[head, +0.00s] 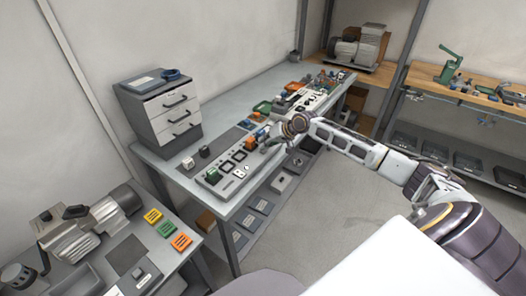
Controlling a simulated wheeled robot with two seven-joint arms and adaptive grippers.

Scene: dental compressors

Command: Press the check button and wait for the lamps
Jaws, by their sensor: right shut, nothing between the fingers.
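A long grey control panel (236,172) lies along the front edge of the grey workbench. A round green button (213,176) sits near its left end, with dark square parts and white labels beside it. Which part is the check button or a lamp is too small to tell, and no lit lamp can be made out. My right gripper (267,147) is shut and empty, pointing down over the panel's right part. It is to the right of the green button and apart from it. Whether it touches the panel is unclear. My left gripper is not in view.
A grey drawer unit (170,112) stands at the back left of the workbench (212,131). Small parts and a green tray (262,107) crowd its far end. A lower left table holds a compressor (85,225) and coloured blocks (166,228). Open floor (330,195) lies at right.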

